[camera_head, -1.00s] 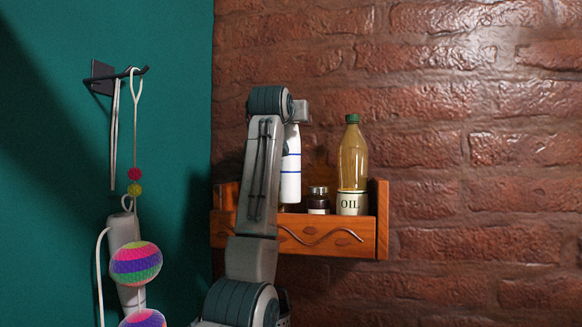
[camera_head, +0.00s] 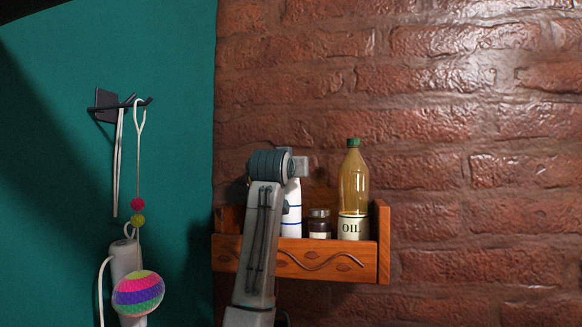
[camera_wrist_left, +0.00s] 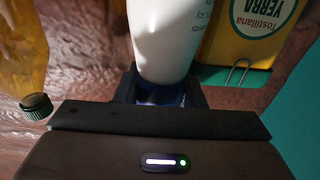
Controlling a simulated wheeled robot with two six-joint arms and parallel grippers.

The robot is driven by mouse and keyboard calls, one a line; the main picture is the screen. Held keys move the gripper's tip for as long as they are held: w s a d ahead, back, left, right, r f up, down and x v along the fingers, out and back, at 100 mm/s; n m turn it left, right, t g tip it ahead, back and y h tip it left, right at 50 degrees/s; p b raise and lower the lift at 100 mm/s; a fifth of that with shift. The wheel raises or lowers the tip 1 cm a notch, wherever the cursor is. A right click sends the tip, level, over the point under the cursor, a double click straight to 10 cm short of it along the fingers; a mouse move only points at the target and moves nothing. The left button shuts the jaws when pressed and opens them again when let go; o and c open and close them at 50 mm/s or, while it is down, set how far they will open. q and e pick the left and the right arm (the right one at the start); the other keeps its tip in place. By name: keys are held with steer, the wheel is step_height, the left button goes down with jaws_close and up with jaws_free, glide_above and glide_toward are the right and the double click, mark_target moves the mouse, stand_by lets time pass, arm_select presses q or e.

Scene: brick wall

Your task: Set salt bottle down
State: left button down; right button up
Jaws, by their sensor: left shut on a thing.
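The salt bottle (camera_head: 292,208) is white with blue stripes. It is upright at the left part of the wooden shelf (camera_head: 330,263), partly hidden by my arm. Its lower end meets the shelf's front board in the picture; whether it touches the shelf floor is hidden. In the left wrist view the bottle's white body (camera_wrist_left: 162,35) and blue cap (camera_wrist_left: 160,93) show between the dark fingers. My left gripper (camera_wrist_left: 160,88) is shut on it near the cap. My right gripper is not in view.
A small dark jar (camera_head: 319,225) and an oil bottle (camera_head: 354,190) stand on the shelf to the right. A yellow yerba container (camera_wrist_left: 245,35) shows beside the salt bottle in the wrist view. A hook (camera_head: 120,103) with hanging cords and a striped ball (camera_head: 138,293) is at left.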

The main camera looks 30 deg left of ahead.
arm_select(q)
steer(key=c, duration=1.4)
jaws_free()
steer(key=shift+f, duration=0.15)
steer(key=shift+o, duration=1)
steer(key=shift+d+r, duration=0.1)
steer(key=shift+r, duration=0.1)
steer(key=shift+s+f+b, duration=0.15)
steer(key=shift+s+b, duration=0.15)
steer(key=b+v, duration=0.6)
steer(key=v, duration=0.5)
steer(key=shift+s, duration=0.2)
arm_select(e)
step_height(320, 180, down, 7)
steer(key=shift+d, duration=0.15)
